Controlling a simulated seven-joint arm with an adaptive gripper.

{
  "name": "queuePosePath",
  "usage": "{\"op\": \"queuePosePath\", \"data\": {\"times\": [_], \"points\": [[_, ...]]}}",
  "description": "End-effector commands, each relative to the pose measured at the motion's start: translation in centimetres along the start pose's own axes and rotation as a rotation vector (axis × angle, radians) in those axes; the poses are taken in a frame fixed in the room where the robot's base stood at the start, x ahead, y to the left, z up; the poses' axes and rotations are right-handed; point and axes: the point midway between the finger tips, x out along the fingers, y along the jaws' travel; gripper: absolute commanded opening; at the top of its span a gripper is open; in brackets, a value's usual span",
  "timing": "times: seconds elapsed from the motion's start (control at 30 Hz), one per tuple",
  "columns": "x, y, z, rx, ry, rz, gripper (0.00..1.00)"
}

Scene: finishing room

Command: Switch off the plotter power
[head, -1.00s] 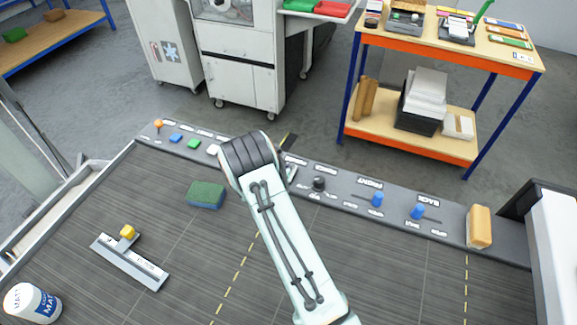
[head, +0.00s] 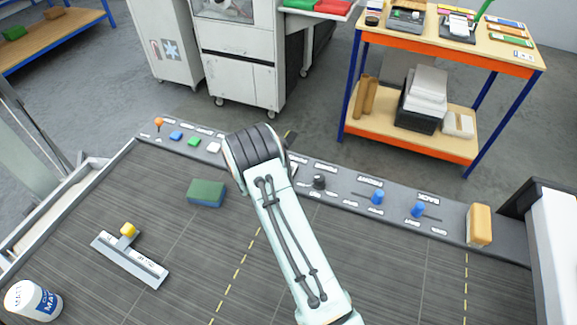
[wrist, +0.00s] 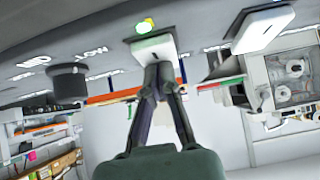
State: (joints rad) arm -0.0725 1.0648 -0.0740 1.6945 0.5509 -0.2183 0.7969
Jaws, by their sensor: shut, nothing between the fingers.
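My gripper (wrist: 160,72) is shut and empty. Its fingertips overlap the near edge of this switch in the picture; I cannot tell whether they touch it. A second white switch (wrist: 262,28) stands to the right. I cannot read which one is labelled for the plotter. In the head view my arm hides the gripper and part of the control strip (head: 350,205).
The strip also carries a black knob (head: 319,182), which shows in the wrist view (wrist: 68,80), blue sliders (head: 377,197), an orange-tipped lever (head: 158,124) and coloured buttons (head: 194,141). A green sponge (head: 206,193), a scraper (head: 130,258) and a tan block (head: 479,225) lie around.

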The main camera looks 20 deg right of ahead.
Motion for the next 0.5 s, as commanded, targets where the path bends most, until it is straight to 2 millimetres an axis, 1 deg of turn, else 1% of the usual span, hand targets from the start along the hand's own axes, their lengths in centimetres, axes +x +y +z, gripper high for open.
{"op": "queuePosePath", "data": {"times": [0.03,0.27,0.37,0.5], "points": [[0.0,-0.1,0.7,-0.004,-0.018,-0.001,0.00],[-0.2,-0.1,0.7,-0.004,-0.022,-0.002,0.00],[-0.9,-0.1,0.0,-0.003,-0.018,-0.002,0.00],[-2.9,-0.1,-2.1,0.000,-0.006,-0.003,0.00]]}}
